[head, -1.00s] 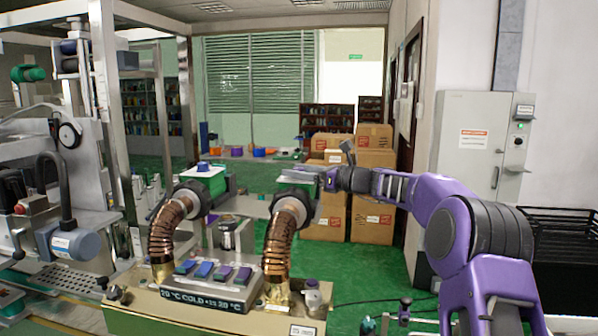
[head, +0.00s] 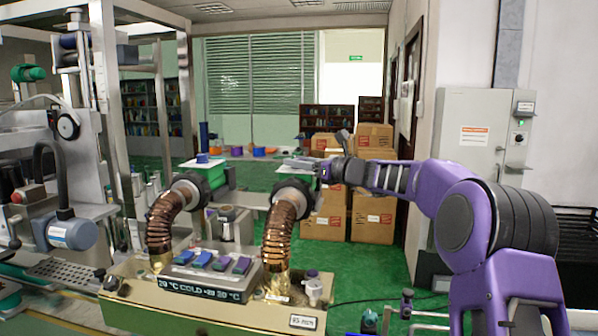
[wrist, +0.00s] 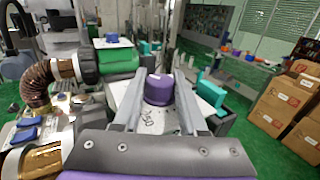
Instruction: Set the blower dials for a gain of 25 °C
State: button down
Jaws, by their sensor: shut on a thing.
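The console (head: 208,282) has two copper hoses rising to two black and green blowers. Its display (head: 200,289) reads 20 °C, COLD, a small gain figure I cannot read surely, and 20 °C. The left blower has a blue dial (head: 203,158) on a white plate; it also shows in the wrist view (wrist: 112,38). The right blower's purple dial (wrist: 158,89) stands on a white plate with printed marks. My gripper (wrist: 158,97) is shut on this purple dial, one finger on each side. In the head view my gripper (head: 300,163) hides the dial.
Blue and purple keys (head: 220,262) line the console's top. Copper hoses (head: 277,237) stand close to my gripper. Cardboard boxes (head: 325,220) are stacked behind, and a grey cabinet (head: 470,140) stands right.

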jog(key=m+t+h+b, duration=0.1)
jog(key=b, duration=0.1)
jog(key=m+t+h+b, duration=0.1)
jog(key=t+h+b, duration=0.1)
jog(key=shift+a+f+m+b, duration=0.1)
jog(key=shift+f+m+b, duration=0.2)
jog(key=shift+m+b, duration=0.1)
jog(key=shift+r+m+t+h+b, duration=0.2)
jog(key=shift+m+t+h+b, duration=0.55)
jog(key=shift+h+b, duration=0.35)
jog(key=shift+r, duration=0.1)
jog(key=shift+c, duration=2.2)
grip_release()
jog(key=v, duration=1.7)
jog(key=shift+s, duration=0.25)
jog(key=shift+r, duration=0.15)
